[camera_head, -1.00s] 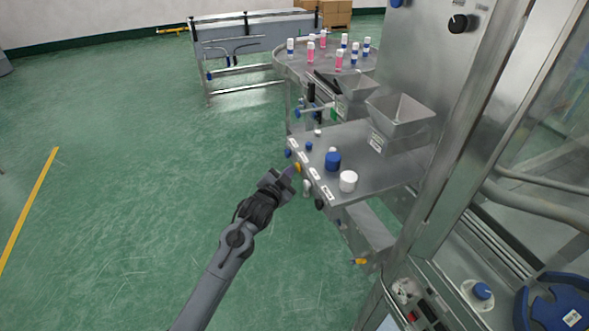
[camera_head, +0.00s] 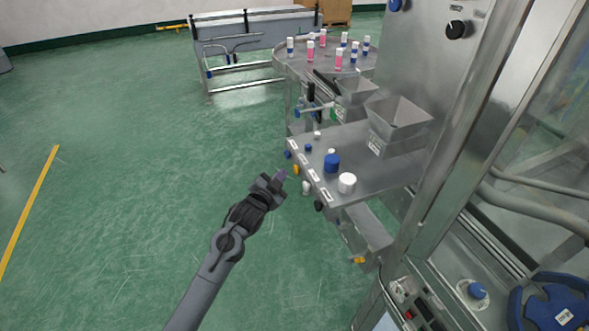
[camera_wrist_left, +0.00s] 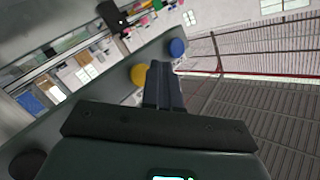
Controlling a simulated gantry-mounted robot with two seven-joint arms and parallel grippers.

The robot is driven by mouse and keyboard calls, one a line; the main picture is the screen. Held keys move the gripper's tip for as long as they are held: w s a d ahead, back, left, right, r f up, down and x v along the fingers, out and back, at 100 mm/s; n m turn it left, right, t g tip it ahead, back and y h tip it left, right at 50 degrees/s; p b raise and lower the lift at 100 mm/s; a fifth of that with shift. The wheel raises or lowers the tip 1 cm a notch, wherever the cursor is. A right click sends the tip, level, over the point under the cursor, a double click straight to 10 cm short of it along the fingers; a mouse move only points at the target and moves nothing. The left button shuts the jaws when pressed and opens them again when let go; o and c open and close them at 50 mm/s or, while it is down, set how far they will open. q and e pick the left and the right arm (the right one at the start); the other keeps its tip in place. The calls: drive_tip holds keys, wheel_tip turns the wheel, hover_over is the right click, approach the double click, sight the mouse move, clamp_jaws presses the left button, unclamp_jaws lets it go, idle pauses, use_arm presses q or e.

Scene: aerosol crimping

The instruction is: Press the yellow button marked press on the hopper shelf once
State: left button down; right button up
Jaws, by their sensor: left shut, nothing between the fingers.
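The yellow button (camera_head: 296,170) sits on the front edge of the hopper shelf (camera_head: 385,174), between a blue button and a white one. It also shows in the left wrist view (camera_wrist_left: 138,74), just left of the fingertips. My left gripper (camera_head: 282,175) is shut and empty, in front of the shelf edge. A small gap shows between its tips and the yellow button in the head view. The shut fingers also show in the left wrist view (camera_wrist_left: 160,72). The label writing is too small to read. My right gripper is not in view.
The blue button (camera_head: 288,155), white button (camera_head: 306,188) and black knob (camera_head: 319,206) line the same edge. A blue cap (camera_head: 332,163) and white cap (camera_head: 347,183) stand on the shelf beside a metal hopper (camera_head: 398,122). Open green floor lies left.

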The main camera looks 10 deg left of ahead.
use_arm(q)
drive_tip(key=s+a+p, duration=0.2)
drive_tip(key=a, duration=0.1)
drive_tip(key=shift+s+a, duration=0.25)
idle(0.6)
